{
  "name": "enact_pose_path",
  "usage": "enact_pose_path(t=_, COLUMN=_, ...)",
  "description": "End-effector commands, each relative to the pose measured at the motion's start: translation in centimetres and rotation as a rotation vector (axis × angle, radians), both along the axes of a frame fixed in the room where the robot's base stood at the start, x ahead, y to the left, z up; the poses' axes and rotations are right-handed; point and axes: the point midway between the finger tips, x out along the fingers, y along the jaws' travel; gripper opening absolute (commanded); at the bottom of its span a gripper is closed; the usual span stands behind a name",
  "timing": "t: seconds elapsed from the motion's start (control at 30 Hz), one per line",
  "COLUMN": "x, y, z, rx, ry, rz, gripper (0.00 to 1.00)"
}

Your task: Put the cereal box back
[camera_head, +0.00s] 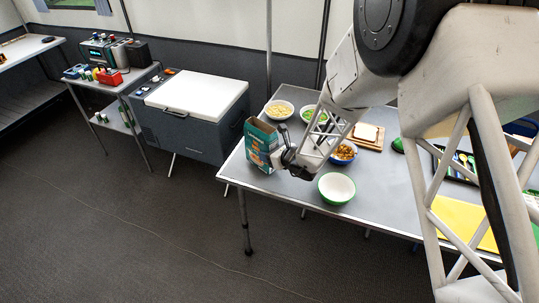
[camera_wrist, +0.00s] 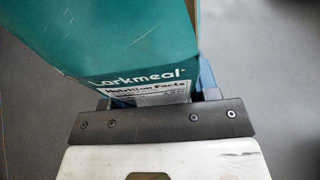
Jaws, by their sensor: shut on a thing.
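The teal cereal box (camera_head: 260,143) stands about upright at the left end of the grey table (camera_head: 290,180). Whether its base touches the table top is hard to tell. My gripper (camera_head: 283,157) reaches it from the right and is shut on it. In the wrist view the cereal box (camera_wrist: 110,40) fills the upper middle, with a nutrition label facing the camera. My gripper (camera_wrist: 152,98) holds the box at this labelled part; the fingertips are largely hidden by the box.
A green-rimmed white bowl (camera_head: 336,188) stands just right of the box. Several food bowls, one of them holding pale food (camera_head: 279,109), and a bread board (camera_head: 364,136) are behind. A white-lidded cooler (camera_head: 198,100) and a small side table (camera_head: 110,85) stand left. Open floor lies in front.

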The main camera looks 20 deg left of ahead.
Motion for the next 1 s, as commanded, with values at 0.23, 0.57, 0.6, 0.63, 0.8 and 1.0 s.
enact_pose_path(t=0.23, x=-0.01, y=0.01, z=-1.16, rx=0.001, ry=-0.001, rz=0.000, gripper=0.32)
enact_pose_path(t=0.57, x=0.00, y=0.01, z=-1.37, rx=0.001, ry=0.000, rz=0.000, gripper=0.32)
enact_pose_path(t=0.6, x=0.00, y=0.01, z=-1.44, rx=0.001, ry=0.000, rz=0.000, gripper=0.32)
enact_pose_path(t=0.63, x=0.01, y=0.01, z=-1.42, rx=0.001, ry=-0.001, rz=0.000, gripper=0.58)
enact_pose_path(t=0.8, x=0.01, y=0.02, z=-1.42, rx=0.001, ry=-0.001, rz=0.000, gripper=0.80)
enact_pose_path(t=1.0, x=0.01, y=0.02, z=-1.42, rx=0.001, ry=-0.001, rz=0.000, gripper=0.80)
